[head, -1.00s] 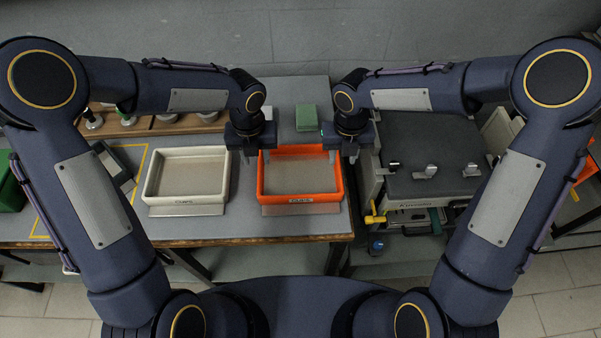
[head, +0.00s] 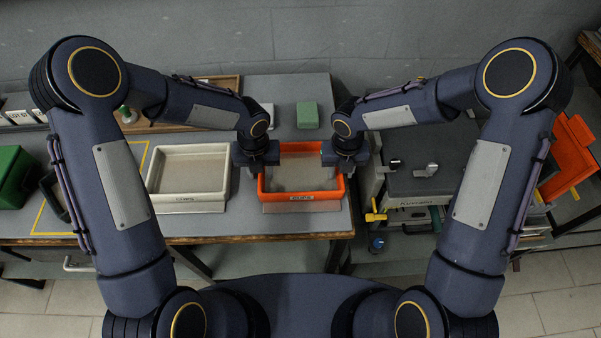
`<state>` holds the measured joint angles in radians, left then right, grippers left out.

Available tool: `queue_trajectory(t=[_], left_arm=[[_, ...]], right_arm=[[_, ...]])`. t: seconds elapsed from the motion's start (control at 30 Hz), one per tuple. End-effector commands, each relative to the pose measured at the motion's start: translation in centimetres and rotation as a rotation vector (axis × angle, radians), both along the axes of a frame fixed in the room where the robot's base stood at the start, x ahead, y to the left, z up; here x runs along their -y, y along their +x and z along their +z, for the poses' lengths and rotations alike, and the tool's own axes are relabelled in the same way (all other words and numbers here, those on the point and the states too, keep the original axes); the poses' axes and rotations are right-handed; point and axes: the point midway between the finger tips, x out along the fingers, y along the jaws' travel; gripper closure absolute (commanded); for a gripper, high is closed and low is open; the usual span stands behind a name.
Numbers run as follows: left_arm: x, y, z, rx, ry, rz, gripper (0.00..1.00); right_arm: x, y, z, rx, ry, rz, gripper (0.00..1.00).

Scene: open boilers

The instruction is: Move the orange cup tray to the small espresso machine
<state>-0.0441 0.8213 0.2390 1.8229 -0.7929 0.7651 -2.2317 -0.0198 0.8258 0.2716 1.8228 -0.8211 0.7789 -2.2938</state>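The orange cup tray (head: 300,196), labelled "CUPS" on its front, sits on the grey table and looks empty inside. My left gripper (head: 257,172) is at the tray's left wall and my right gripper (head: 344,172) is at its right wall. Both point down at rim height. Their fingertips are mostly hidden, so I cannot tell whether they are closed on the walls. A grey-topped machine (head: 432,183) with several small levers stands to the right of the tray; its label is hard to read.
A cream tray (head: 187,198), also labelled "CUPS", stands left of the orange one. A green block (head: 307,115) lies behind. A yellow-handled part (head: 375,214) sticks out at the machine's left. A green bin (head: 14,176) is far left; an orange bin (head: 572,158) is far right.

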Motion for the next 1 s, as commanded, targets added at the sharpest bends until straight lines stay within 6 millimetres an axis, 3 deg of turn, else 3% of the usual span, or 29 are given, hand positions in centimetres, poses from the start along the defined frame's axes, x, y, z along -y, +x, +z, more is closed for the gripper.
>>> queue_trajectory(t=[0.23, 0.5, 1.0], left_arm=[[0.0, 0.01, -0.04, 0.001, 0.0, 0.0, 0.65], [0.01, 0.01, -0.02, 0.001, 0.0, 0.0, 0.99], [0.01, 0.06, 0.1, 0.002, -0.001, 0.0, 1.0]], right_arm=[[0.0, -0.01, -0.05, 0.0, 0.0, 0.0, 0.65], [0.0, -0.01, -0.03, 0.0, 0.0, 0.0, 0.99], [-0.01, 0.02, 0.07, 0.001, 0.0, 0.0, 1.0]])
